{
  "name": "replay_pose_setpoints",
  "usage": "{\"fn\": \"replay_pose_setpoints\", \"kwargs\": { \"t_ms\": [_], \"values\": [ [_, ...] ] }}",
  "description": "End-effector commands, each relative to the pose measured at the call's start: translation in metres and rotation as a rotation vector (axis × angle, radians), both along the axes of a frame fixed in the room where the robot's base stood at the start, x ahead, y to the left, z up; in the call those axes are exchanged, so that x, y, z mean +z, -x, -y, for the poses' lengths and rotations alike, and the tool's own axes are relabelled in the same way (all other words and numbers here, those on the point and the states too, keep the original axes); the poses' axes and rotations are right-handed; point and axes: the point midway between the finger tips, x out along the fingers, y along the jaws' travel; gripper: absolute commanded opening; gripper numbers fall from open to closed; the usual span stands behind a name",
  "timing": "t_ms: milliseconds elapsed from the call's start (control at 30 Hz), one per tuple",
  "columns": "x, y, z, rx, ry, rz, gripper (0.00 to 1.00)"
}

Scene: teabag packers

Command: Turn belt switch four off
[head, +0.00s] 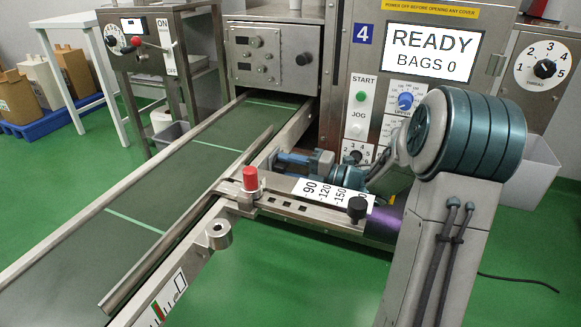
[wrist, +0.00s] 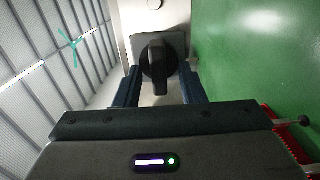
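A black rotary switch handle (wrist: 158,66) on a grey plate (wrist: 177,42) shows in the wrist view, between the two blue fingers of my gripper (wrist: 158,92). The fingers stand apart with a visible gap on each side of the handle, so my gripper is open around it. Whether the tips touch the plate I cannot tell. In the head view my gripper (head: 290,162) is beside the conveyor's near rail, below the machine front marked 4 (head: 363,33). The switch is not visible there. No on or off marking of it is readable.
The conveyor belt (head: 160,185) runs at the left. A slide bar with a red knob (head: 249,179), a black knob (head: 357,208) and a number scale (head: 318,188) lies just in front of my gripper. A control box with a red-ball lever (head: 137,41) stands at the back left.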

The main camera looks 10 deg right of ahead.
Motion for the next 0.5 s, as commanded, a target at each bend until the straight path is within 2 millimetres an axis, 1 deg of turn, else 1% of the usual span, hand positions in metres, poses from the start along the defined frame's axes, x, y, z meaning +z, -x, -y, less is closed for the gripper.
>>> {"fn": "replay_pose_setpoints", "kwargs": {
  "t_ms": [133, 233, 500],
  "values": [
    [0.002, 0.004, 0.007, -0.002, -0.001, -0.001, 0.36],
    [0.003, 0.012, 0.019, -0.004, -0.001, -0.002, 0.36],
    [0.004, 0.049, 0.070, -0.006, 0.000, -0.002, 0.36]
  ]
}}
